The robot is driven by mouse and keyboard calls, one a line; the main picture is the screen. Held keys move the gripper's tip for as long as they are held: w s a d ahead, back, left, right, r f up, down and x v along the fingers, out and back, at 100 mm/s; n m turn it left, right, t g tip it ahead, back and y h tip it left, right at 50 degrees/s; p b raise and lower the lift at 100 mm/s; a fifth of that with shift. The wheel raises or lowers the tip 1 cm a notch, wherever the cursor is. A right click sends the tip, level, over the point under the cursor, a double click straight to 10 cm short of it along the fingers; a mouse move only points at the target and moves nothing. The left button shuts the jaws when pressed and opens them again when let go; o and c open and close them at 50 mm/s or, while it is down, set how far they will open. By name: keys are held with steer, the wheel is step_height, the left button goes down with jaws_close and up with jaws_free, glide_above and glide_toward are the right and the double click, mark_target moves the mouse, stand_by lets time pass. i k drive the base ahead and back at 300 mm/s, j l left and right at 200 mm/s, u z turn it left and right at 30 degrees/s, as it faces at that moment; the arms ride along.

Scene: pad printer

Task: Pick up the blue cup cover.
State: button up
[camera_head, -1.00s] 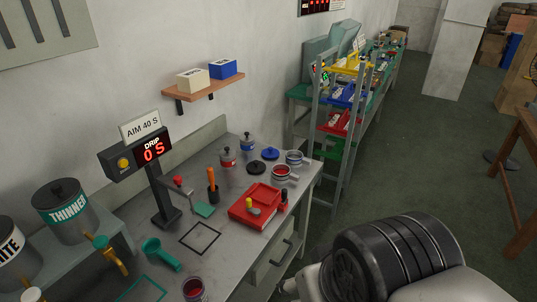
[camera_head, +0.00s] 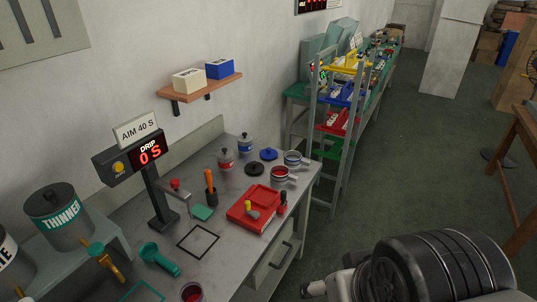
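The blue cup cover (camera_head: 269,154) is a small round lid with a knob. It lies flat on the grey workbench (camera_head: 222,262), towards its far end by the wall. It sits between a black cover (camera_head: 254,169) and a metal cup with a blue inside (camera_head: 295,159). My arm shows at the bottom right, over the floor and apart from the bench. My gripper's fingers are not in view.
A cup of red ink (camera_head: 282,174), a red tray (camera_head: 254,207) and two small canisters (camera_head: 246,143) stand close to the cover. A wooden shelf (camera_head: 201,87) hangs above the bench.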

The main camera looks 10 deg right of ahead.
mark_target(267, 153)
steer(key=i+u, duration=0.1)
steer(key=u, duration=0.65)
steer(key=i+l+u, duration=0.2)
steer(key=l, duration=0.15)
steer(key=i+l+u, duration=0.2)
steer(key=l, duration=0.2)
steer(key=i+l+u, duration=0.15)
steer(key=l, duration=0.25)
steer(key=i+l+u, duration=0.2)
steer(key=l, duration=0.25)
steer(key=i+l+u, duration=0.2)
steer(key=l, duration=0.25)
steer(key=l+u, duration=0.2)
steer(key=l, duration=0.65)
steer(key=i+l, duration=0.1)
steer(key=l, duration=0.3)
